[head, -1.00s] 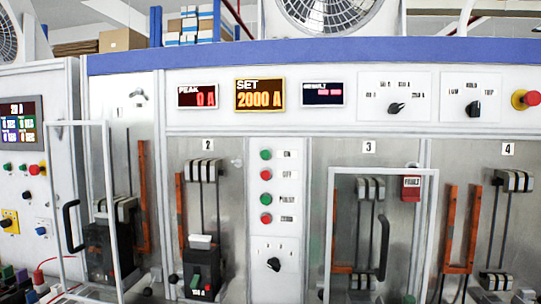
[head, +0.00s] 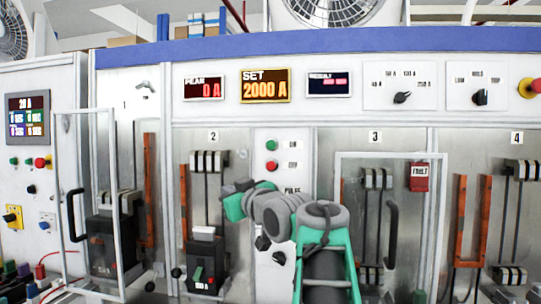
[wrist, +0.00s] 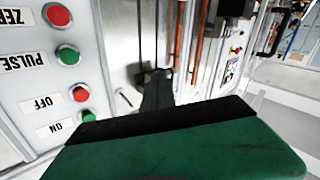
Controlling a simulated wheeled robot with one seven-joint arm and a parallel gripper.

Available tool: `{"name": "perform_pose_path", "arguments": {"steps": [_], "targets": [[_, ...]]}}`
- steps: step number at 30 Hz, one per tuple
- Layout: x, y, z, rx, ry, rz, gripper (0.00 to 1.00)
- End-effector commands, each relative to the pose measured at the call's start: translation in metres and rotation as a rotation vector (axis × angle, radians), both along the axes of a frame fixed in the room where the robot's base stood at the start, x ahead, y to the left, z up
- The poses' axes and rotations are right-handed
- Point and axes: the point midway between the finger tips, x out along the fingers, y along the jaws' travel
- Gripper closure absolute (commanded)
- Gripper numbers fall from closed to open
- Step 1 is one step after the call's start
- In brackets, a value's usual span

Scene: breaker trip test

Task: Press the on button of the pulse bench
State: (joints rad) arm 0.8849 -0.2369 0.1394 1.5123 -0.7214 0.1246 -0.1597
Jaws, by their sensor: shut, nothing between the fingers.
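The green on button (head: 271,145) is at the top of the pulse bench's button column in the head view, unobstructed. The red off button (head: 272,166) is just below it. In the wrist view the column appears upside down, with the on button (wrist: 88,115) lowest, beside the "ON" label and near the edge of my gripper (wrist: 165,125). My gripper is shut and empty, its green and black finger filling the lower part of that view. A gap or contact with the button cannot be told. In the head view my arm crosses the lower column and hides the pulse and zero buttons.
In the wrist view the red off button (wrist: 80,93), green pulse button (wrist: 68,55) and red zero button (wrist: 57,14) sit close together. A breaker (head: 207,262) stands in bay 2, left of the column. A framed door with a black handle (head: 391,235) covers bay 3.

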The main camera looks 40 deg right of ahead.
Motion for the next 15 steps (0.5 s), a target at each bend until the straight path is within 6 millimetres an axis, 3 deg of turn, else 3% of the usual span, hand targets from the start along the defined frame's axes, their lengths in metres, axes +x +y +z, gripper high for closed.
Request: {"name": "perform_pose_path", "arguments": {"steps": [1, 3, 6, 9, 15], "targets": [[-0.012, -0.022, 0.020, -0.052, -0.062, -0.017, 1.00], [-0.029, -0.039, 0.051, -0.125, -0.140, -0.023, 1.00], [-0.051, -0.052, 0.084, -0.209, -0.218, -0.026, 1.00], [-0.064, -0.057, 0.101, -0.255, -0.258, -0.024, 1.00], [-0.066, -0.056, 0.106, -0.266, -0.268, -0.021, 1.00]]}}
